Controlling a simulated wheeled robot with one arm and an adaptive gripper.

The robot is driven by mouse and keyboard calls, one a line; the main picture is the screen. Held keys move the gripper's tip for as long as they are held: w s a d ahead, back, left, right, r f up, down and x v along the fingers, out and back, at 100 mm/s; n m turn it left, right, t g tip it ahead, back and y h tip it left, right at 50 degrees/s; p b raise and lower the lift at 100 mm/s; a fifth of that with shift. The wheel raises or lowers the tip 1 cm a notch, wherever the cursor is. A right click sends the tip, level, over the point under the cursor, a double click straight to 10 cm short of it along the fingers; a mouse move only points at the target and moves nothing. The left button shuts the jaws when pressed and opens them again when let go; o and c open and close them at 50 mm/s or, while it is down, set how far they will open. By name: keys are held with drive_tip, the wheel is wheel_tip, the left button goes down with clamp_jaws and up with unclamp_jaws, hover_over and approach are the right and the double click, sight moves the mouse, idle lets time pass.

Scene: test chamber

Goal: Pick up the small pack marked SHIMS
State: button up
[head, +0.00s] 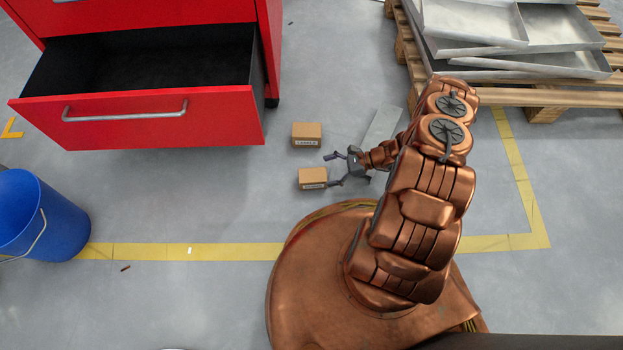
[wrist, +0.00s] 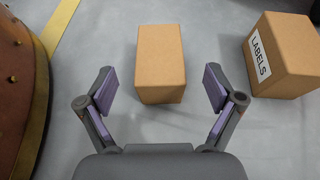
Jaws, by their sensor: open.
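Two small brown cardboard packs lie on the grey floor. The nearer pack (head: 312,178) bears a white label that is too small to read in the head view. In the wrist view this pack (wrist: 161,62) is ahead, near the middle, and no marking shows on its visible faces. The other pack (head: 307,134) reads LABELS in the wrist view, at the right (wrist: 281,55). No readable SHIMS marking shows. My gripper (head: 332,170) is open and empty. In the wrist view its fingers (wrist: 159,88) stand apart on either side of the nearer pack's close end.
A red cabinet (head: 160,120) with an open, empty-looking drawer stands left of the packs. A blue bucket (head: 45,215) is at far left. A pallet (head: 545,97) with metal trays (head: 475,25) is at upper right. A flat grey plate (head: 382,125) lies behind my gripper.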

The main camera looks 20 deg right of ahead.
sight(314, 175)
drive_tip(key=shift+b+x, duration=1.05)
drive_tip(key=shift+x, duration=1.45)
drive_tip(key=shift+c, duration=0.3)
drive_tip(key=c, duration=1.4)
